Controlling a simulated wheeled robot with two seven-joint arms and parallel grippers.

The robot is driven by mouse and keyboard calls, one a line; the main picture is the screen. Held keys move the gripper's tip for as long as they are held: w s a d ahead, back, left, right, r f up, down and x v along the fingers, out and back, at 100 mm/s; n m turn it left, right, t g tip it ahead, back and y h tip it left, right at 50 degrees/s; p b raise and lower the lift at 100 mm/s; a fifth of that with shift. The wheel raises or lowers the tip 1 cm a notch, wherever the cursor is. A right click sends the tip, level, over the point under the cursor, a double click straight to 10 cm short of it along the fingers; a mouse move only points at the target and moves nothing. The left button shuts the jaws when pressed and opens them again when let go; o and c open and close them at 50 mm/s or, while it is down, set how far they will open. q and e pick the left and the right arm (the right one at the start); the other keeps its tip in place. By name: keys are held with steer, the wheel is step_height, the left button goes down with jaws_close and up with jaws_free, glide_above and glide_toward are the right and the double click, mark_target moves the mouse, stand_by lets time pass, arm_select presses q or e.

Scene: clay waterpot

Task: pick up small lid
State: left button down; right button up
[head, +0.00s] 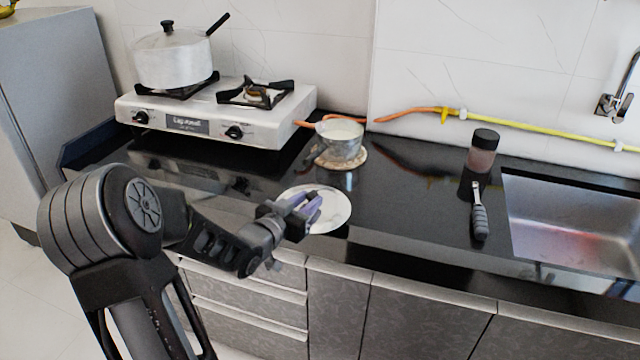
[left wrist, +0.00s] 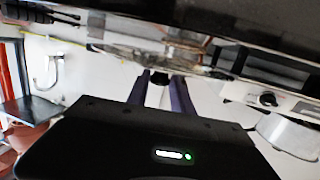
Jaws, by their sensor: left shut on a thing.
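The small lid, a pale round disc (head: 337,208), shows at the front part of the black counter, below the metal cup. My left gripper (head: 308,205) reaches over it from the left. Its purple-grey fingers cover the lid's middle and are shut on it. I cannot tell whether the lid touches the counter or is slightly raised. In the left wrist view the two fingers (left wrist: 162,92) point away from the camera, and the grip point is unclear. My right gripper is not in view.
A metal cup (head: 340,150) stands behind the lid. A white stove (head: 215,115) with a lidded pot (head: 175,60) is at back left. A dark-capped jar (head: 482,152), a grey-handled tool (head: 479,215) and the sink (head: 575,225) are at right. The counter between is clear.

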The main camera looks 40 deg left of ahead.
arm_select(q)
steer(key=v, duration=0.4)
steer(key=f+v, duration=0.1)
steer(key=v, duration=0.1)
steer(key=shift+s, duration=0.25)
